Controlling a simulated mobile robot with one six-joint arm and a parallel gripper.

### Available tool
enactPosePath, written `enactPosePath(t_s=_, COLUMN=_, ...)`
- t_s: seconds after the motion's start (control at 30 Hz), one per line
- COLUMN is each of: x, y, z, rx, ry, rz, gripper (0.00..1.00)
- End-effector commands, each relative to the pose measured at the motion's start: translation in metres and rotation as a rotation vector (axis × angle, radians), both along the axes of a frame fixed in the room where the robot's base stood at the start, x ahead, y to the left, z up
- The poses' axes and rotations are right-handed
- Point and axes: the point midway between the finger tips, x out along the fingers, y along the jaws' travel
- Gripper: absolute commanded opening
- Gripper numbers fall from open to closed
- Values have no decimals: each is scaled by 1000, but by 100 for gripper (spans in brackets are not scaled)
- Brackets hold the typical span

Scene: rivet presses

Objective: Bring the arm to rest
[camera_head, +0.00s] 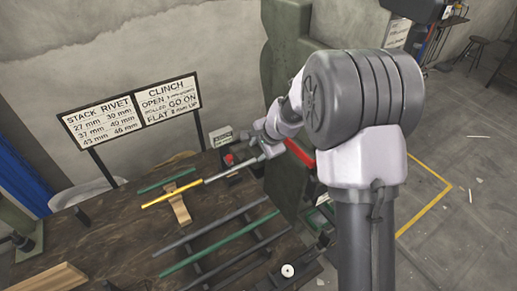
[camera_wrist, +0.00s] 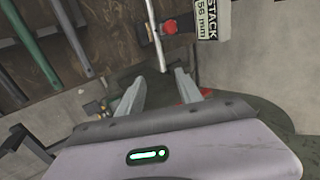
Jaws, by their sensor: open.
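My arm (camera_head: 360,155) reaches from the right over the far side of the bench. My gripper (camera_head: 262,152) is near the right end of a silver rod (camera_head: 235,168). In the wrist view my gripper (camera_wrist: 160,77) has its two fingers spread apart. The silver rod (camera_wrist: 157,40) ends just ahead, between the fingertips, and nothing shows gripped. The rod lies in line with a yellow rod (camera_head: 172,194) on a wooden support (camera_head: 180,208). Whether a finger touches the rod, I cannot tell.
A dark green press (camera_head: 288,60) stands close behind and beside my arm. A red button (camera_head: 229,159) and a small "STACK 56 mm" sign (camera_wrist: 208,25) are near the gripper. Green and grey bars (camera_head: 215,240) lie on the bench (camera_head: 120,240). Two sign boards (camera_head: 103,122) stand behind.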

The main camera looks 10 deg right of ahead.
Motion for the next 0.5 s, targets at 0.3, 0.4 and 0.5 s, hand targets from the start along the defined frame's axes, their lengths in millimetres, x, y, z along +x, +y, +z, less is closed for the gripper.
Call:
enactPosePath(t_s=0.3, x=-12, y=3, z=22, rx=-11, ry=-19, rz=42, gripper=42)
enactPosePath(t_s=0.4, x=-55, y=10, z=77, rx=-53, ry=-63, rz=164, gripper=42)
enactPosePath(t_s=0.5, x=-131, y=14, z=128, rx=-130, ry=-108, rz=326, gripper=42)
